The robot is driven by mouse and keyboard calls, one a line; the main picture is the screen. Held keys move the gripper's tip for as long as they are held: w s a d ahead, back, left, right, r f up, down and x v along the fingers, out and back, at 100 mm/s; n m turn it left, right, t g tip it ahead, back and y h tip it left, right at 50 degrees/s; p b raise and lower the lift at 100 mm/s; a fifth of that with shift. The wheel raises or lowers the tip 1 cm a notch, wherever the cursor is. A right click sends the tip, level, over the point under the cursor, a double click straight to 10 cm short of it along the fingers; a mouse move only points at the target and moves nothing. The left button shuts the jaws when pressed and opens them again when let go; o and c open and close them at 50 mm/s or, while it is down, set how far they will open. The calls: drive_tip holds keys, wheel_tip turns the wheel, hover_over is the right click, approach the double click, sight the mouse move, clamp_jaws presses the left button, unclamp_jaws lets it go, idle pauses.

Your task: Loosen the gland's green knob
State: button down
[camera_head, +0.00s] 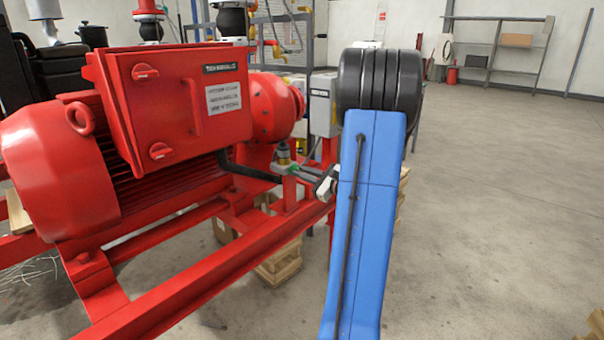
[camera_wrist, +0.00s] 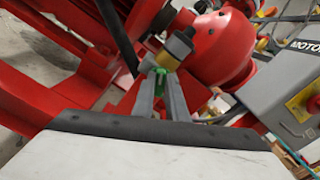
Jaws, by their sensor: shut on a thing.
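The gland's green knob (camera_head: 293,167) is a small green piece on the red frame beside the motor. In the wrist view the green knob (camera_wrist: 159,71) shows only in part, between the fingertips. Above it are a brass collar and a grey cap (camera_wrist: 180,43), the cap also visible in the head view (camera_head: 283,149). My gripper (camera_wrist: 160,78) is shut on the green knob, with its two grey fingers on either side. In the head view my gripper (camera_head: 300,172) is small and partly hidden behind my blue arm.
The large red motor (camera_head: 60,170) with its red terminal box (camera_head: 180,95) stands on the left. A black cable (camera_head: 245,172) runs close to the gland. A grey control box (camera_wrist: 285,90) is at right in the wrist view. Open floor (camera_head: 490,200) lies right.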

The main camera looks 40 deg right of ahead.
drive_tip(key=n, duration=1.2)
drive_tip(key=shift+a+f, duration=0.15)
drive_tip(key=shift+f, duration=0.15)
idle(0.4)
drive_tip(key=c, duration=1.8)
unclamp_jaws()
drive_tip(key=shift+o, duration=0.2)
drive_tip(key=shift+s, duration=0.15)
drive_tip(key=s+d, duration=0.1)
drive_tip(key=s, duration=1.6)
drive_tip(key=shift+d, duration=0.2)
drive_tip(key=shift+s, duration=0.1)
